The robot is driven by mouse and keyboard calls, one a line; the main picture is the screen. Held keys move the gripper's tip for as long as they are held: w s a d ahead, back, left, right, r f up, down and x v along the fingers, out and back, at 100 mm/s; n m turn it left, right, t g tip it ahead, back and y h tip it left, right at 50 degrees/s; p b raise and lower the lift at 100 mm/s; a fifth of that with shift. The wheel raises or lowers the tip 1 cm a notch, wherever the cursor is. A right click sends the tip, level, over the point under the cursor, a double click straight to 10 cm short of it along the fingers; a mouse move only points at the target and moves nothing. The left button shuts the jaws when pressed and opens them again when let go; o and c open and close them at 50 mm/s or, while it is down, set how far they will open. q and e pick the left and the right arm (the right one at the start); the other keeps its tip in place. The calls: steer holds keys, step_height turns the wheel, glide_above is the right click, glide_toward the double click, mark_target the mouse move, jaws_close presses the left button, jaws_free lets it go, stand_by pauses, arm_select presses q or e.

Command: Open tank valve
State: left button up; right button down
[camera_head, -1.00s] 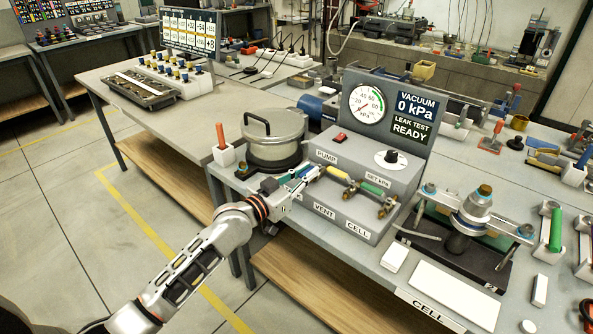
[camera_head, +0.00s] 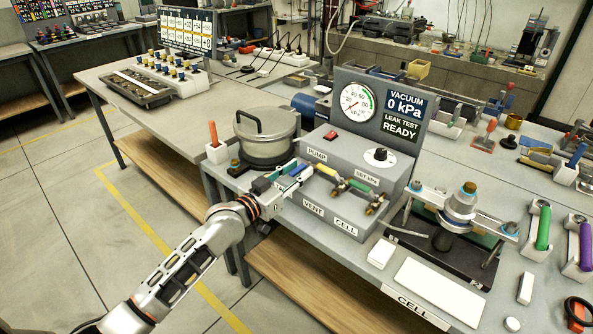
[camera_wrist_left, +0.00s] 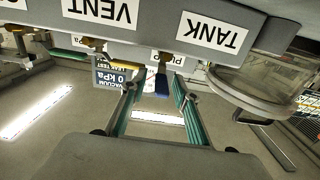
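The valve box (camera_head: 330,205) has a blue handle (camera_head: 297,169) at its left end, beside a yellow handle (camera_head: 327,171) and a green handle (camera_head: 360,186). My left gripper (camera_head: 281,177) reaches in from the left at the blue handle. In the left wrist view, which is upside down, the blue handle (camera_wrist_left: 161,84) hangs between the two teal-padded fingers of my open left gripper (camera_wrist_left: 156,90), with gaps on both sides. The TANK label (camera_wrist_left: 213,33) is near it, and the VENT label (camera_wrist_left: 97,11) is further left. My right gripper is not in view.
A round lidded metal tank (camera_head: 267,138) stands close behind my left gripper. A red-handled tool in a white block (camera_head: 214,150) is left of it. The vacuum display (camera_head: 404,104) reads 0 kPa and READY. A clamp stand (camera_head: 460,205) is at the right.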

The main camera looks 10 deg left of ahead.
arm_select(q)
steer(key=shift+a, duration=0.1)
steer(key=v, duration=1.2)
steer(key=s+f+n+g+y, duration=0.1)
steer(key=s+f+g+y, duration=0.4)
steer(key=s+f, duration=1.9)
step_height(320, 180, down, 4)
steer(key=shift+s+a+r+y, duration=0.2)
steer(key=shift+s+a+y, duration=0.1)
steer(key=shift+s, duration=0.05)
